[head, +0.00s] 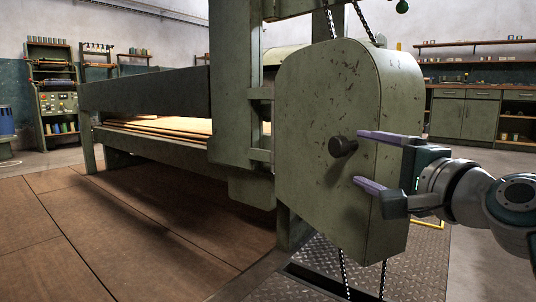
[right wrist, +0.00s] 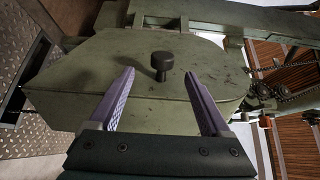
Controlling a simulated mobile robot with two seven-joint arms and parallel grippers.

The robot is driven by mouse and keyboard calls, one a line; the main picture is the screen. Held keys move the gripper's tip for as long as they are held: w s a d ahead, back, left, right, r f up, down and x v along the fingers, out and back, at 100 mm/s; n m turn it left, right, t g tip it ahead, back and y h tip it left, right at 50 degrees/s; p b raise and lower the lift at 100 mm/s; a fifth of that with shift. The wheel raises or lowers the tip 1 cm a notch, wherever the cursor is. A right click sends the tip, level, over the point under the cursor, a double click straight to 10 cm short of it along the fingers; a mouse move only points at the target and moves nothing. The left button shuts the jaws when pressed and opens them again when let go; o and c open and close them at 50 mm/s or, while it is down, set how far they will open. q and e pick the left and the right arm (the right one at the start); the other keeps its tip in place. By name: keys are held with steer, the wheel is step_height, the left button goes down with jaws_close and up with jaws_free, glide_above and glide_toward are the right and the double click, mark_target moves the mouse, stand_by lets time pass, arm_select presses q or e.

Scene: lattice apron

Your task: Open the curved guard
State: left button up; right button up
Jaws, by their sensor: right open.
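The curved guard (head: 320,110) is a worn green metal cover with a rounded top, upright at the end of the large green machine. It looks closed. A dark round knob (head: 343,146) sticks out of its face. My right gripper (head: 362,158) is open, its purple fingers pointing at the guard, one above and one below the knob. In the right wrist view the knob (right wrist: 161,64) stands between and beyond the fingertips of the gripper (right wrist: 160,82), apart from both, with the guard face (right wrist: 90,75) behind. My left gripper is not in view.
The green machine (head: 150,88) extends back left with boards (head: 165,124) inside. Chains (head: 345,270) hang above and below the guard. A metal tread plate (head: 425,262) lies below it. Shelves (head: 480,42) and cabinets (head: 462,112) stand far right. The brown floor at left is clear.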

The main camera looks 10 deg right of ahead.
mark_target(329, 147)
steer(key=shift+n+y, duration=0.4)
steer(key=shift+y, duration=0.1)
steer(key=w+b, duration=0.2)
steer(key=w+a+b, duration=0.1)
steer(key=w+b, duration=0.1)
steer(key=w, duration=0.1)
steer(key=w+a+b, duration=0.1)
steer(key=w+b, duration=0.1)
steer(key=w, duration=0.1)
steer(key=shift+w, duration=0.2)
steer(key=shift+w+r, duration=0.2)
steer(key=shift+w, duration=0.35)
steer(key=shift+c, duration=0.2)
steer(key=c, duration=0.9)
jaws_close()
